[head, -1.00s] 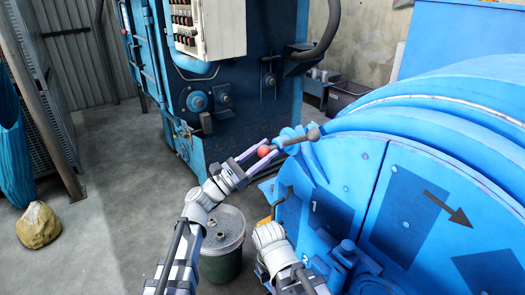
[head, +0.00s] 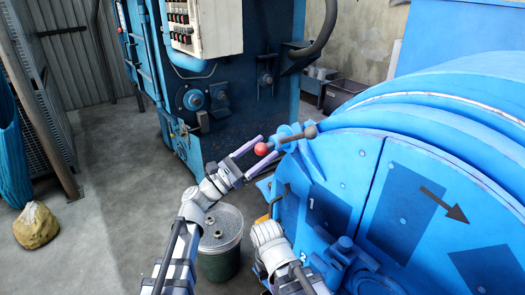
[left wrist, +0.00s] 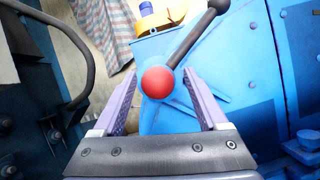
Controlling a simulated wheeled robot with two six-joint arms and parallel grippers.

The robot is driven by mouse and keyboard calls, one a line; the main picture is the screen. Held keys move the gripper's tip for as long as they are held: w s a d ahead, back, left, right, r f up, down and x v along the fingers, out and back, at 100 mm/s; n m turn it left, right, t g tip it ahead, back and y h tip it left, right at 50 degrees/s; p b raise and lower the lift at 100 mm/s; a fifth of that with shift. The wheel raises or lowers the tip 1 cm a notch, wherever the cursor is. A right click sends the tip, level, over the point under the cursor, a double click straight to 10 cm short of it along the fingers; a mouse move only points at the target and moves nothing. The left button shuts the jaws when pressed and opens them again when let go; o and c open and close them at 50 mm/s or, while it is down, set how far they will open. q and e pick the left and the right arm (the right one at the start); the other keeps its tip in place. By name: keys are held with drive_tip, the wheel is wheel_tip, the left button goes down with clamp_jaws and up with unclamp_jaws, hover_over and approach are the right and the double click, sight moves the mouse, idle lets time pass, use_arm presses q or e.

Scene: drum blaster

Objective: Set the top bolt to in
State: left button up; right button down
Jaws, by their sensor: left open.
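The top bolt is a dark rod (head: 298,135) with a red ball (head: 262,149) at one end and a dark knob at the other. It lies at the upper left edge of the blue drum housing. In the left wrist view the red ball (left wrist: 158,82) sits between the two fingers, and the rod slants up to the right. My left gripper (head: 270,146) is open around the ball; a gap shows beside each finger (left wrist: 160,74). My right arm is low in the head view, but its gripper fingers do not show.
The blue drum housing (head: 365,150) fills the right side. A bucket of metal parts (head: 220,262) stands below my left arm. A blue machine with a control box (head: 205,27) stands behind. Clear floor (head: 110,185) lies to the left, with a yellowish sack (head: 36,226) beyond.

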use_arm(q)
drive_tip(key=b+v, duration=0.3)
drive_tip(key=v, duration=0.4)
drive_tip(key=shift+s+a+f, duration=0.15)
drive_tip(key=shift+a+f, duration=0.05)
